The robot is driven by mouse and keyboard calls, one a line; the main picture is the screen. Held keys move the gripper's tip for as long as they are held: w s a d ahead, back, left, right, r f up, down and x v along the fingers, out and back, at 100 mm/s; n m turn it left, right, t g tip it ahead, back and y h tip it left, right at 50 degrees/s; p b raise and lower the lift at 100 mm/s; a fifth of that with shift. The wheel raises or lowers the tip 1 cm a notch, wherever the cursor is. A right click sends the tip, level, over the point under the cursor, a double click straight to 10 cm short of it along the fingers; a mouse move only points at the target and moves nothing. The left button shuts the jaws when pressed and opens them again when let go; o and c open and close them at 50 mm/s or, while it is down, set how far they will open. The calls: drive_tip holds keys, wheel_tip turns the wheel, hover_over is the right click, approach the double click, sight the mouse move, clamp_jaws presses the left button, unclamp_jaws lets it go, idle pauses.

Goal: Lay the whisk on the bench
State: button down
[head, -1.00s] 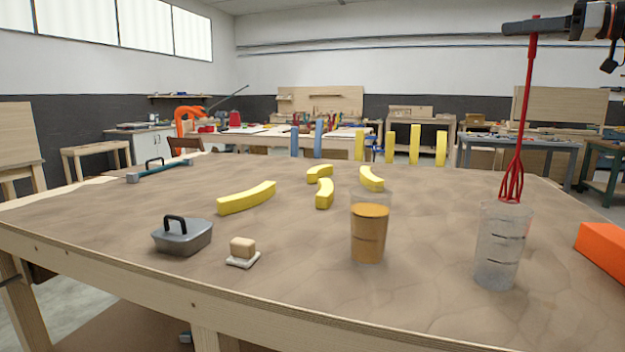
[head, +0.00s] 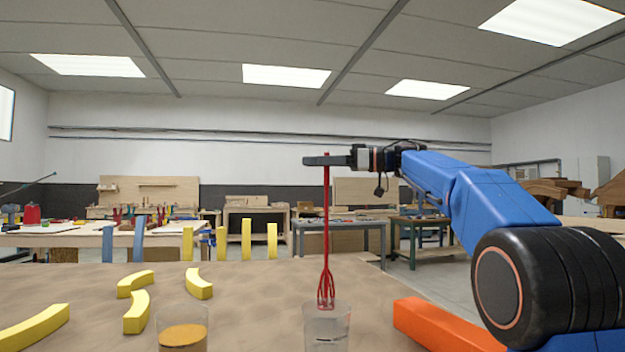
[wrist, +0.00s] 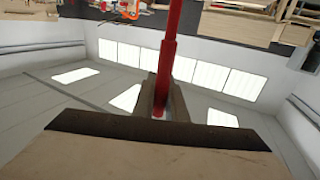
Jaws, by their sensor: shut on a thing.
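The red whisk (head: 326,240) hangs upright, wires down, with the top of its handle in my gripper (head: 326,160). In the wrist view my gripper (wrist: 162,105) is shut on the red handle (wrist: 168,60). The whisk's wire end shows at the rim of a clear cup (head: 327,328); I cannot tell whether it is just inside, behind or above it. The bench (head: 255,300) is the brown, mottled top in front of me.
A clear cup with amber contents (head: 183,335) stands left of the clear cup. Several yellow curved pieces (head: 136,312) lie farther left. An orange block (head: 445,325) lies on the right, near my arm. Bare bench shows between the yellow pieces and the whisk.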

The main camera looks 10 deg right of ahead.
drive_tip(key=shift+f, duration=2.15)
drive_tip(key=c, duration=1.8)
unclamp_jaws()
drive_tip(key=shift+o, duration=0.2)
drive_tip(key=v, duration=1.2)
drive_tip(key=shift+s, duration=0.1)
